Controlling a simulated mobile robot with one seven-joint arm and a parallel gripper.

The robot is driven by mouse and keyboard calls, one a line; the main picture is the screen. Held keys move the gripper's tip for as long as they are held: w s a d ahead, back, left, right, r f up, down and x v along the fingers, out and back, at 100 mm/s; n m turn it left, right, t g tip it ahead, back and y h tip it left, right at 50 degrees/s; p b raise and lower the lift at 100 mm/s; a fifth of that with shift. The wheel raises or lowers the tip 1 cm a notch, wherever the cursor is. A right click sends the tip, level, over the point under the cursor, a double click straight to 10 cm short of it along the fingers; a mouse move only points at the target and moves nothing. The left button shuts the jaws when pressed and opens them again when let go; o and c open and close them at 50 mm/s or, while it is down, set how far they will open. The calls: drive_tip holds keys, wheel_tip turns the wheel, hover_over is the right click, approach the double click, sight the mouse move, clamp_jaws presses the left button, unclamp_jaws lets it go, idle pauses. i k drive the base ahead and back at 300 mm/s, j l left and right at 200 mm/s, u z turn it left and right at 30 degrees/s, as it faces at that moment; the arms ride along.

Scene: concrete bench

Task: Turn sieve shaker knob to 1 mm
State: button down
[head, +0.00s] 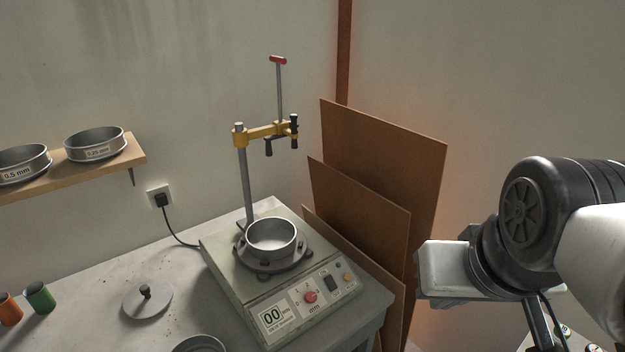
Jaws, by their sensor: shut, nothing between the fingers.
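The sieve shaker (222,262) stands on the bench, its sloped front panel facing me. Its red knob (310,297) sits mid-panel with small marks around it, too small to read, so I cannot tell its setting. A metal sieve (271,238) sits on the shaker under the yellow clamp arm. My gripper (440,272) is at the right, shut and empty, apart from the panel; its fingers are hardly visible.
Brown boards (385,150) lean in the corner behind the shaker. A shelf (132,160) at left holds labelled sieves. A round lid (147,299), a partly cut-off pan (200,343), and green (40,297) and orange (9,309) cylinders are on the bench.

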sight(310, 297)
drive_tip(key=u, duration=0.75)
drive_tip(key=k+j+z, duration=0.1)
drive_tip(key=j+z, duration=0.15)
drive_tip(key=i+l, duration=0.1)
drive_tip(key=l, duration=0.85)
drive_tip(key=i+l+z, duration=0.1)
drive_tip(key=l, duration=0.35)
